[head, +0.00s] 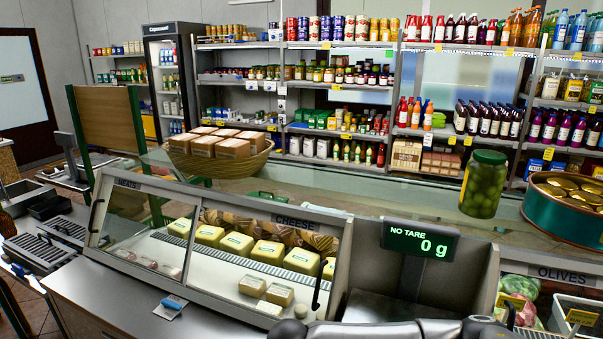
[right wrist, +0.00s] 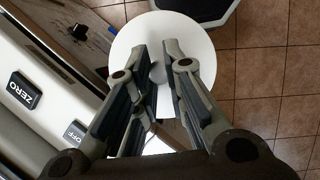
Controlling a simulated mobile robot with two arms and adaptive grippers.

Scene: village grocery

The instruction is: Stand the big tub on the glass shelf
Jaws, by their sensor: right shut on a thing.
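My right gripper (right wrist: 157,62) shows in the right wrist view with its fingers close together over a white round thing (right wrist: 192,38). This looks like the big tub seen from above, and the gripper is shut on it. The exact contact is partly hidden by the fingers. The tub cannot be made out in the head view. The glass shelf (head: 345,188) runs along the top of the counter in the head view, with a bare stretch between the basket and the green jar. My left gripper is not in view.
On the glass shelf stand a basket (head: 215,168) of boxes at left, a green olive jar (head: 483,185) and a teal tin (head: 562,212) at right. A scale display (head: 421,240) reading 0 g rises below the shelf. The cheese case (head: 265,250) stands to its left.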

